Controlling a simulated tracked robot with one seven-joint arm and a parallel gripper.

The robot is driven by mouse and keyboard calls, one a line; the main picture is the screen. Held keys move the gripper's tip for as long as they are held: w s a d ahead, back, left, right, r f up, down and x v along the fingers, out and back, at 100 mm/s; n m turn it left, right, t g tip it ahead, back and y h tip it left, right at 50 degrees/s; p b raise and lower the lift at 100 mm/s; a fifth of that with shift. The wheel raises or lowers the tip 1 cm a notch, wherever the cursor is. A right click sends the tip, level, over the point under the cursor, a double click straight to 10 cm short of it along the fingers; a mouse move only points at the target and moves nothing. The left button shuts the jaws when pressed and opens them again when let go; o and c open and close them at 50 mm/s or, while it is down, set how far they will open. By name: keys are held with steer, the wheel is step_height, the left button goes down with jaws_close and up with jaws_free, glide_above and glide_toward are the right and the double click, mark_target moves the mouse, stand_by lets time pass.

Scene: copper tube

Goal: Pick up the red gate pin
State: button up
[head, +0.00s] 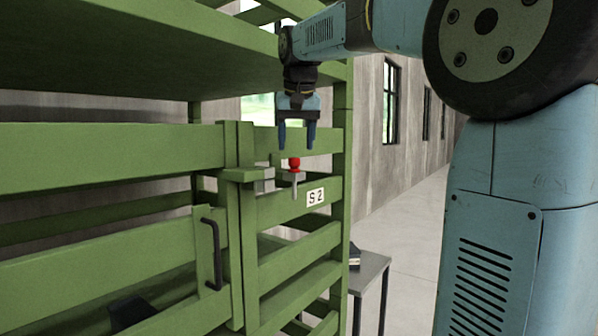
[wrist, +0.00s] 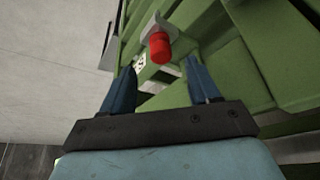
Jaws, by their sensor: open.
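The red gate pin (head: 294,163) stands upright in a grey metal bracket on the green gate, its red head showing on top. In the wrist view the red head (wrist: 160,46) shows beyond and between my fingertips. My gripper (head: 297,146) points down just above the pin, with its two blue fingers apart on either side of the head's line. The same open fingers show in the wrist view (wrist: 162,72), with nothing between them. The pin's lower part is mostly hidden by the bracket (head: 297,178).
Green rails and posts (head: 341,150) of the rack surround the pin. A green shelf (head: 130,50) overhangs at the left. A black handle (head: 211,254) is on the lower gate panel. A small grey table (head: 372,268) stands behind at the lower right. Open floor (head: 412,240) lies to the right.

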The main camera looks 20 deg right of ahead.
steer(key=x, duration=0.4)
steer(key=shift+a+f, duration=0.1)
steer(key=shift+a, duration=0.05)
jaws_close()
stand_by(0.5)
step_height(320, 180, up, 10)
stand_by(0.5)
